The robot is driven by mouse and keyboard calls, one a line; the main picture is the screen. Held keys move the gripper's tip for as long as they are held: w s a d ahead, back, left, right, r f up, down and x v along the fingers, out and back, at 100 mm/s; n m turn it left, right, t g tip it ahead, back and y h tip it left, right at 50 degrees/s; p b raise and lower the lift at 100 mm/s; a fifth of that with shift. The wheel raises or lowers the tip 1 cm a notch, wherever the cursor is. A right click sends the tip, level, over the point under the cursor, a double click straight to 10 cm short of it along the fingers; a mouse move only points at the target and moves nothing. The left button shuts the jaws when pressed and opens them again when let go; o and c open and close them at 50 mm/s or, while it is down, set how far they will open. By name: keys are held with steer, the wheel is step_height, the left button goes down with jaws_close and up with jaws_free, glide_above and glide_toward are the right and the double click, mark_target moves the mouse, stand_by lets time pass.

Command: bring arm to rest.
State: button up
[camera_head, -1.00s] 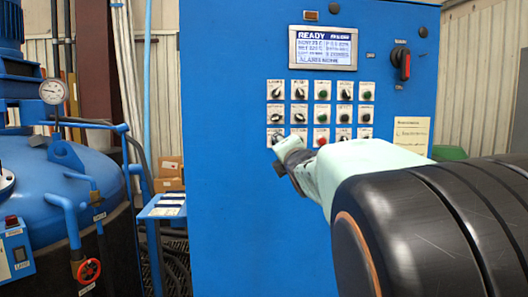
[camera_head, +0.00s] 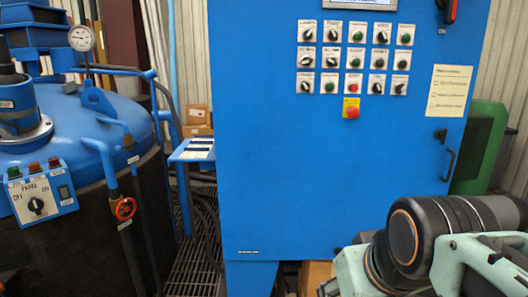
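My arm shows at the lower right of the head view, folded low in front of the blue control cabinet (camera_head: 290,190). Its dark, rounded link and pale green parts are clear of the cabinet's buttons. My gripper's fingertips cannot be made out; the end of the arm is cut off by the lower frame edge or hidden behind its own links. The cabinet's panel has rows of knobs and push buttons (camera_head: 355,58), with a red emergency button (camera_head: 351,112) on a yellow plate below. Nothing of my arm covers them.
A blue furnace vessel (camera_head: 75,110) with a gauge (camera_head: 81,38), a red valve wheel (camera_head: 124,208) and a small switch box (camera_head: 40,196) stands at left. A small blue shelf (camera_head: 192,150) juts beside the cabinet. A green machine (camera_head: 478,148) stands at right. Grating (camera_head: 195,268) covers the floor.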

steer(key=s+f+m, duration=0.2)
steer(key=s, duration=0.2)
step_height(320, 180, up, 22)
steer(key=p, duration=2.2)
steer(key=shift+w+a+r+n+g, duration=0.15)
steer(key=shift+w+n+g, duration=0.15)
steer(key=shift+w+g, duration=0.1)
steer(key=c, duration=0.4)
steer(key=shift+a, duration=0.2)
steer(key=shift+c, duration=0.2)
